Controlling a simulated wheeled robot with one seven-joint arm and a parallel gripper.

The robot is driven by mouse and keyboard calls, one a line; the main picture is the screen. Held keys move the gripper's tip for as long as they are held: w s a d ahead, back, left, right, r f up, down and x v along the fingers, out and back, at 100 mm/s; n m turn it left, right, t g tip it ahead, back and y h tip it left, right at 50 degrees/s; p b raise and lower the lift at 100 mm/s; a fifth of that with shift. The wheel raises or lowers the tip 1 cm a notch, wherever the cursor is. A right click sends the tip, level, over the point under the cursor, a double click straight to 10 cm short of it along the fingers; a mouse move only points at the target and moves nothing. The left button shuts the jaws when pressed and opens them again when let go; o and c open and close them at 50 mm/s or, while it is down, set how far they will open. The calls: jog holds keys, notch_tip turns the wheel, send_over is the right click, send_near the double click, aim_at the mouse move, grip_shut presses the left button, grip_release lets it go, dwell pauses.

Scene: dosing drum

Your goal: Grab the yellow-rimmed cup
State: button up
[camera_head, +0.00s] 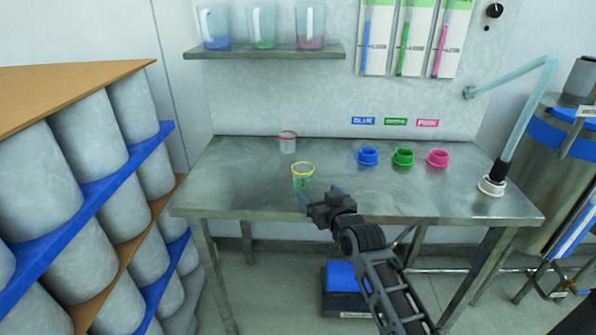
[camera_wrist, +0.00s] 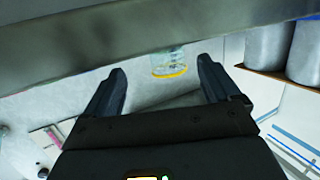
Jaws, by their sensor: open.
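The yellow-rimmed cup (camera_head: 303,178) is clear, with a green tint low on its side. It stands upright on the metal table (camera_head: 235,190), near the front edge. My gripper (camera_head: 319,197) is open and empty at the table's front edge, just in front of the cup and a little to its right. In the wrist view the cup (camera_wrist: 170,62) appears upside down, beyond and between the open fingers of my gripper (camera_wrist: 161,70). The fingers look apart from the cup.
A red-rimmed cup (camera_head: 288,142) stands behind. A hose nozzle (camera_head: 491,186) stands at the right end. A shelf (camera_head: 265,51) with pitchers hangs above. The table's left part is clear.

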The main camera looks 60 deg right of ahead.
aim_at(306, 182)
jog(key=x, duration=0.3)
jog(key=shift+w+d+r, duration=0.15)
jog(key=shift+r, duration=0.05)
jog(key=shift+w+a+r+p+x, duration=0.1)
jog(key=shift+p+x, duration=0.2)
jog(key=shift+x, duration=0.6)
jog(key=shift+w+a+r+p+x, duration=0.1)
jog(key=shift+p+x, duration=0.2)
jog(key=shift+x, duration=0.6)
jog(key=shift+w+a+r+p+x, duration=0.1)
jog(key=shift+p+x, duration=0.2)
jog(key=shift+x, duration=0.65)
jog(key=shift+c, duration=0.2)
jog(key=c, duration=1)
